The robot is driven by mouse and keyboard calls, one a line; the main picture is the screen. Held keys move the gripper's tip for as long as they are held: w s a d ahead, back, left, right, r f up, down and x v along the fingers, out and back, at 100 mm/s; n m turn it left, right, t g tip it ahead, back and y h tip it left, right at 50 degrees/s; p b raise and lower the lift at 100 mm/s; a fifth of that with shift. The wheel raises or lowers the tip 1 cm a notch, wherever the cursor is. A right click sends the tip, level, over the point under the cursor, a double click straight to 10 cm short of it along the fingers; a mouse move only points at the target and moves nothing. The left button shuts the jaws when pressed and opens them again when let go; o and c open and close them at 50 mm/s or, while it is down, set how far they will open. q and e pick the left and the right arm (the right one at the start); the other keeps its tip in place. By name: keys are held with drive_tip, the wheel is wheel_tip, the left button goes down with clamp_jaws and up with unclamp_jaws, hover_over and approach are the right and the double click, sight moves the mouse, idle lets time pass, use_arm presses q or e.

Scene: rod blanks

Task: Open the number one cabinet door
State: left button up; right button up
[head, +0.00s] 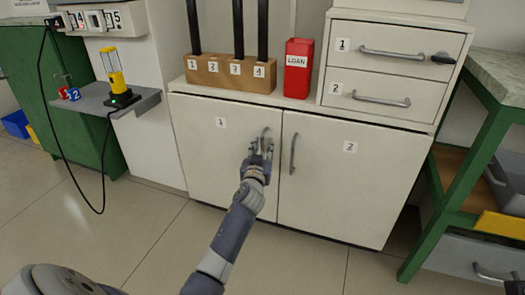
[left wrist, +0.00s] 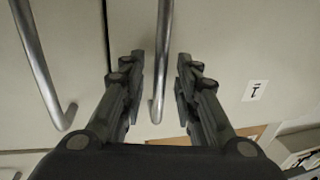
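The number one cabinet door (head: 210,160) is the left of two cream doors and looks closed. Its upright metal handle (head: 266,133) is near its right edge, partly hidden by my left gripper (head: 261,143). In the left wrist view, my left gripper (left wrist: 162,62) is open, with one finger on each side of the number one handle (left wrist: 162,50). A gap shows between the handle and each finger. The number one label (left wrist: 255,90) is to the right there, upside down. My right gripper is not in view.
The number two door (head: 335,190) is closed, its handle (head: 293,153) just right of my gripper. Two numbered drawers (head: 390,68), a red LOAN box (head: 298,68) and a wooden rod block (head: 228,74) are above. A green-framed bench (head: 447,175) stands right. Floor in front is clear.

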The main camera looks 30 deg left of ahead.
use_arm(q)
clamp_jaws()
